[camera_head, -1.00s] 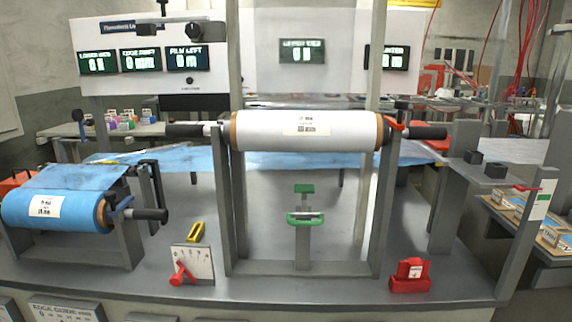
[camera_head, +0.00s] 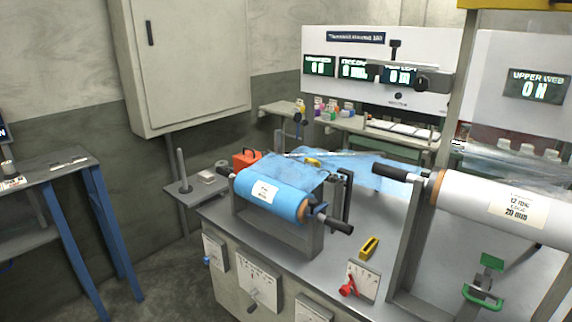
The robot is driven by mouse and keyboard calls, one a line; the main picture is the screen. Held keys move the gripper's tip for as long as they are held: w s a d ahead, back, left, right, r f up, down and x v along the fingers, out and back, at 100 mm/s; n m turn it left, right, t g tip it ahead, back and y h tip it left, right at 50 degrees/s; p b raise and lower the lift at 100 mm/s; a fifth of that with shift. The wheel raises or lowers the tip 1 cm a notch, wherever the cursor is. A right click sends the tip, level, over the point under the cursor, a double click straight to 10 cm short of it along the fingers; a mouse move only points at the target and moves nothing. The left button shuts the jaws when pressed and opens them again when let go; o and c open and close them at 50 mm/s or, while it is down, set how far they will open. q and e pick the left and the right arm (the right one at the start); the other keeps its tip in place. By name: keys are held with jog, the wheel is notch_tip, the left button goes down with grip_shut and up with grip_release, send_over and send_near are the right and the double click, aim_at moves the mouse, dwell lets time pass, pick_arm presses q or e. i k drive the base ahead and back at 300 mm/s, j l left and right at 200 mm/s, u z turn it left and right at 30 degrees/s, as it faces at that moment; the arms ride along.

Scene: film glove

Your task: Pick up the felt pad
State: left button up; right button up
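I cannot clearly identify the felt pad. A small pale, flat block (camera_head: 206,177) lies on a grey side shelf (camera_head: 183,190), beside an upright spindle (camera_head: 181,165); it may be the pad, but it is too small to tell. A yellow block (camera_head: 369,247) lies on the machine's grey top, and another yellow item (camera_head: 313,162) lies on the blue film behind the blue roll. Neither of my grippers is in view.
A blue film roll (camera_head: 270,195) sits in a stand at the machine's left end. A white roll (camera_head: 500,205) is at the right. A blue-legged table (camera_head: 75,165) stands left, with open floor between.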

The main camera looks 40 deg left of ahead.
aim_at(207, 178)
jog(key=u, duration=1.8)
